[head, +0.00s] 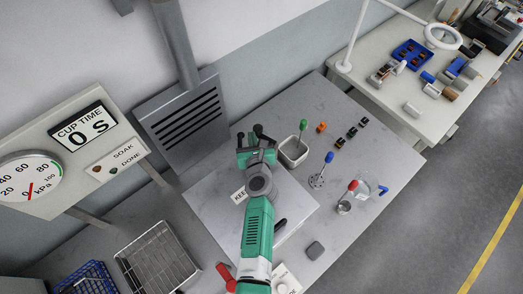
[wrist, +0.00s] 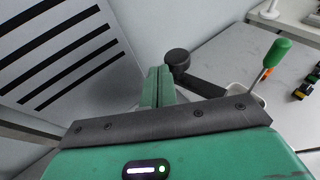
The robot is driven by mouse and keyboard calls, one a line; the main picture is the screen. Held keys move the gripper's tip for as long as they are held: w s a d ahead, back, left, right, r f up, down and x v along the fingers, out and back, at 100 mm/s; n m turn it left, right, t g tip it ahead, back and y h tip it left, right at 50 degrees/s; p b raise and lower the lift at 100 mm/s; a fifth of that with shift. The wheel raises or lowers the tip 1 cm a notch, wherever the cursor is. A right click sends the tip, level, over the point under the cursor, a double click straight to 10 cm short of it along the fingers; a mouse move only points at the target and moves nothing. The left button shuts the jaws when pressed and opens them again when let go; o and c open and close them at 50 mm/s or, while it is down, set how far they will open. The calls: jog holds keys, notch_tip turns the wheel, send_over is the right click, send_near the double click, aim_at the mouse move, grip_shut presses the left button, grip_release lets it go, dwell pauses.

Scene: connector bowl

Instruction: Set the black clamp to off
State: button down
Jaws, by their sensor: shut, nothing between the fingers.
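My gripper (head: 256,150) is shut and empty, high over the back of the light grey plate (head: 300,199). In the wrist view its two green fingers (wrist: 158,82) are together. A black lever with a round knob (wrist: 178,57), which looks like the black clamp's handle, stands just right of the fingertips. Its bar runs down to the right behind my gripper. In the head view black parts of it (head: 260,131) show just beyond my gripper; its base is hidden. I cannot tell its setting or whether the fingers touch it.
A light bin (head: 293,153) with a green-handled tool (wrist: 275,55) stands close right. A blue-handled tool (head: 328,158) and a red-handled clamp (head: 352,186) stand further right. A vented grey panel (head: 184,119) rises behind. A wire basket (head: 157,263) is front left.

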jog(key=shift+w+b, duration=0.3)
jog(key=shift+w, duration=0.65)
jog(key=shift+w+d, duration=0.1)
